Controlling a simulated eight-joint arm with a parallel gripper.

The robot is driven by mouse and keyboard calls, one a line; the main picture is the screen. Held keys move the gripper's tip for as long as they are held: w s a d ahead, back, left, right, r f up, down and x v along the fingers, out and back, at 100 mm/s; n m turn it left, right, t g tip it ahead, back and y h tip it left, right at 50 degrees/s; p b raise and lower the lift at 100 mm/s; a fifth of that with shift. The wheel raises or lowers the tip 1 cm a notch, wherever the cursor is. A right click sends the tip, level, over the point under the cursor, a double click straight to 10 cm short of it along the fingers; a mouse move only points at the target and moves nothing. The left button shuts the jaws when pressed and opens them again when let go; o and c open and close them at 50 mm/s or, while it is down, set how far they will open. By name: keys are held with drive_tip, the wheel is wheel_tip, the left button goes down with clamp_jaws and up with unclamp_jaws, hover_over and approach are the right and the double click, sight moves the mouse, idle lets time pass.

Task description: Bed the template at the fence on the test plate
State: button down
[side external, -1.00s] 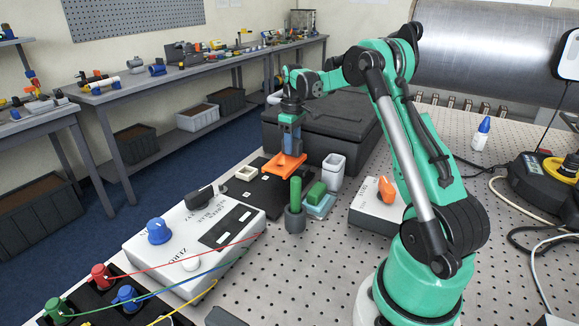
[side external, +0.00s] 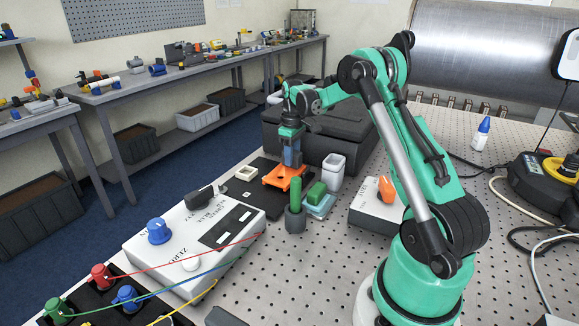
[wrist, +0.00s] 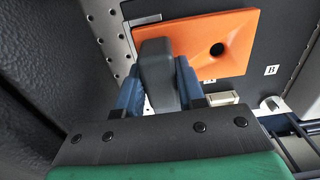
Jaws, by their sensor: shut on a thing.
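The orange template (side external: 284,180) is a flat plate with a round hole and a grey upright grip (wrist: 157,68). My gripper (side external: 291,158) is shut on that grip, with blue fingers on both sides of it in the wrist view (wrist: 160,92). The template is low over the far part of the black test plate (side external: 237,207). I cannot tell whether it touches the plate all round. A light metal strip (wrist: 143,21), perhaps the fence, runs by the template's left edge in the wrist view. The template and gripper hide part of the plate.
A black case (side external: 335,135) stands behind.

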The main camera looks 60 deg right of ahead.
drive_tip(key=shift+f, duration=0.3)
idle(0.7)
drive_tip(key=shift+c, duration=2.3)
unclamp_jaws()
drive_tip(key=shift+r, duration=2.85)
